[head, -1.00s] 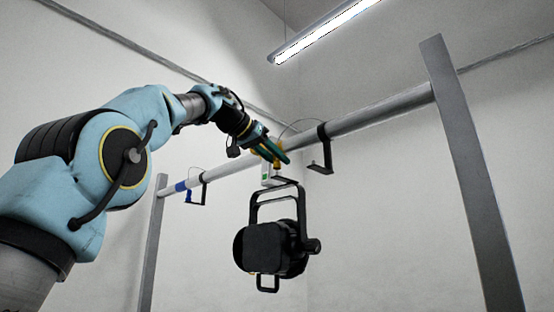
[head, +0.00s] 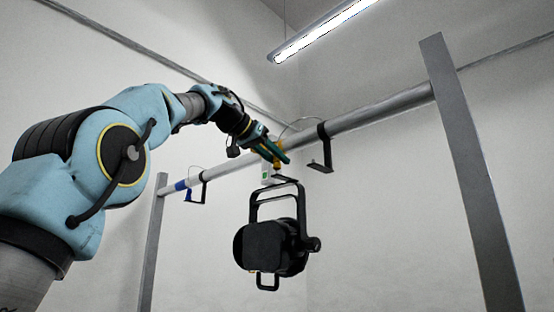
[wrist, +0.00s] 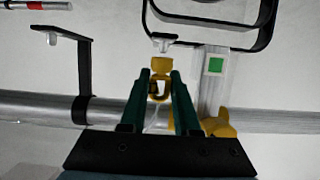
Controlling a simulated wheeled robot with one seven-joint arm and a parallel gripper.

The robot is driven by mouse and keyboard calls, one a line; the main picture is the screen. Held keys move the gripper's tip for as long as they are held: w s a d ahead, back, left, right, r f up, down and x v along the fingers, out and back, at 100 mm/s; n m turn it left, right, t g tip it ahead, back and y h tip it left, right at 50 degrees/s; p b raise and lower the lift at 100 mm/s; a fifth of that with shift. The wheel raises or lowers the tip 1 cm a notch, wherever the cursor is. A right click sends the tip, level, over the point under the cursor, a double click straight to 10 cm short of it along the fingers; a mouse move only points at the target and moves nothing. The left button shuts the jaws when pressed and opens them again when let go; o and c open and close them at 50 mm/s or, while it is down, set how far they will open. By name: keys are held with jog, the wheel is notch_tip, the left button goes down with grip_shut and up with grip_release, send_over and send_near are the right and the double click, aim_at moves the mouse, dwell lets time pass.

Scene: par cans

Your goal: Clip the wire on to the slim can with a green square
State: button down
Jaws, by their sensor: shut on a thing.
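A black can (head: 270,245) with a black yoke hangs below the grey pipe in the head view. A pale hanger with a green square (head: 265,174) joins the yoke to the pipe; the square also shows in the wrist view (wrist: 215,65). My gripper (head: 282,153) is at the pipe, close beside this hanger. In the wrist view its green fingers (wrist: 161,82) are shut on a yellow clip (wrist: 161,66), left of the hanger. The thin wire (head: 298,122) loops above the pipe. I cannot tell whether the clip touches the hanger or yoke.
The grey pipe (head: 385,113) runs between two posts, the nearer one (head: 470,170) at right. An empty black hook (head: 323,150) hangs right of the can. Another hook (head: 203,188) hangs at left beside a blue band. A lamp tube (head: 325,30) is overhead.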

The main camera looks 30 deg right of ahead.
jog(key=shift+f+b, duration=0.75)
jog(key=shift+f, duration=0.15)
dwell(0.8)
jog(key=c, duration=0.6)
grip_release()
jog(key=shift+o, duration=0.2)
